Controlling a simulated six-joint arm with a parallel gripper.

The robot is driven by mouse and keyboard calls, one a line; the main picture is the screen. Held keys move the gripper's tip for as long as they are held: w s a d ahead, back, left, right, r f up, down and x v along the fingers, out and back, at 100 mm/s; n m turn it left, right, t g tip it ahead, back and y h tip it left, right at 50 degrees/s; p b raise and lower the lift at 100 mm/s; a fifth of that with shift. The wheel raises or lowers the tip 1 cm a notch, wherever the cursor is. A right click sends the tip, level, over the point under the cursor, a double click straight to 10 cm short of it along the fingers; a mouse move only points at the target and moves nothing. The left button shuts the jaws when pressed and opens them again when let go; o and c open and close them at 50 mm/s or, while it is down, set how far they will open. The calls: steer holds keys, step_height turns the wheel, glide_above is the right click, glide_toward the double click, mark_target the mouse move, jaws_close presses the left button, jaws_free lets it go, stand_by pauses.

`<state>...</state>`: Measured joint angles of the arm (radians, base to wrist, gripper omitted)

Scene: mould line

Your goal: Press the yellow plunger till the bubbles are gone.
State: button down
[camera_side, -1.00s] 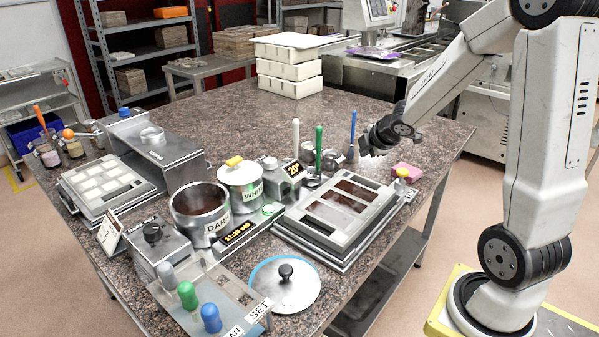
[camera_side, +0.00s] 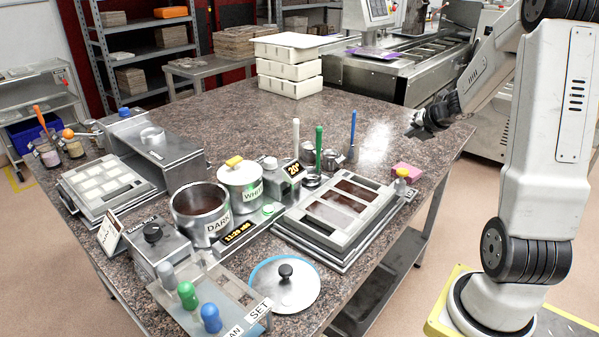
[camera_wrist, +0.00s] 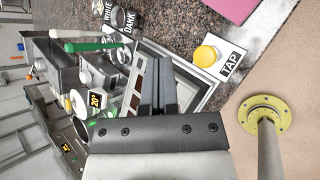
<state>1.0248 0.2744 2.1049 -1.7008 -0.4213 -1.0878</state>
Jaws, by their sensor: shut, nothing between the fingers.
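The yellow plunger (camera_side: 402,172) is a round yellow cap at the back right corner of the mould frame. In the wrist view the yellow plunger (camera_wrist: 206,55) sits on a white plate marked TAP. The grey mould frame (camera_side: 372,222) holds a mould with dark brown filling in its openings; bubbles are too small to make out. My gripper (camera_side: 415,132) is shut and empty, above and behind the plunger, apart from it. In the wrist view its fingers (camera_wrist: 158,75) are together, left of the plunger.
A pink block (camera_side: 406,168) lies beside the plunger. Green, white and blue-handled tools (camera_side: 318,145) stand upright behind the mould frame. Pots marked DARK (camera_side: 200,212) and WHITE (camera_side: 240,180) stand to the left.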

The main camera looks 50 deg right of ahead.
mark_target(401, 170)
steer(key=shift+f, duration=0.1)
stand_by(0.4)
steer(key=shift+f, duration=4.3)
steer(key=shift+f, duration=1.4)
stand_by(0.6)
steer(key=shift+r, duration=1.4)
